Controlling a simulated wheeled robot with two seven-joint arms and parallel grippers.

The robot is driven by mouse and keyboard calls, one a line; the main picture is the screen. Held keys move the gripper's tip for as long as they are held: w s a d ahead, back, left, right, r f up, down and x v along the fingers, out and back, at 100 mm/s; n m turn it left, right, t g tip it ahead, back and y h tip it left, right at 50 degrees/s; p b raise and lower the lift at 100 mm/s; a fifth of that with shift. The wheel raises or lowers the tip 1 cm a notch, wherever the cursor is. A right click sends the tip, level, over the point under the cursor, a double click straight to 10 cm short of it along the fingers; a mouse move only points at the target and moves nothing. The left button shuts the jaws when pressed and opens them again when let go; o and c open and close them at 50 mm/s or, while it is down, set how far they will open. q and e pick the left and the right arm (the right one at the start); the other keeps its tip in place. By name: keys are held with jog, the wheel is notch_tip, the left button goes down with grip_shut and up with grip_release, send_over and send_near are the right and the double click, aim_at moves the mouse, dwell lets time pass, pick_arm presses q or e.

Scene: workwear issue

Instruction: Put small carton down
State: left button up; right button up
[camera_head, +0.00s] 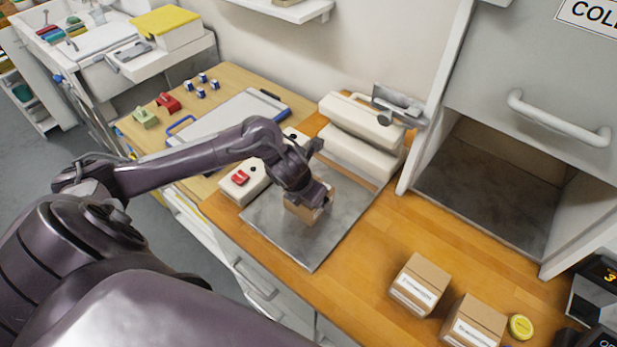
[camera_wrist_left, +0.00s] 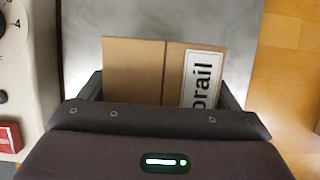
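My left gripper (camera_head: 312,200) is over the grey metal plate (camera_head: 290,245) on the wooden counter, pointing down. It is shut on a small brown carton (camera_head: 300,212), which the gripper partly hides. In the left wrist view the carton (camera_wrist_left: 135,72) sits between the two fingers (camera_wrist_left: 163,92), with a white label ending in "orail" on its right part. The carton is over the plate; I cannot tell whether its base touches it. My right gripper is out of view.
Two labelled cartons (camera_head: 419,284) (camera_head: 474,322) and a yellow tape roll (camera_head: 520,327) stand at the front right. A cream machine (camera_head: 360,155) borders the plate behind. An open grey locker compartment (camera_head: 490,200) is at right. Counter between plate and cartons is clear.

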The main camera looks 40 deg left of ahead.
pick_arm(q)
jog(key=c, duration=0.7)
jog(key=shift+r, duration=0.15)
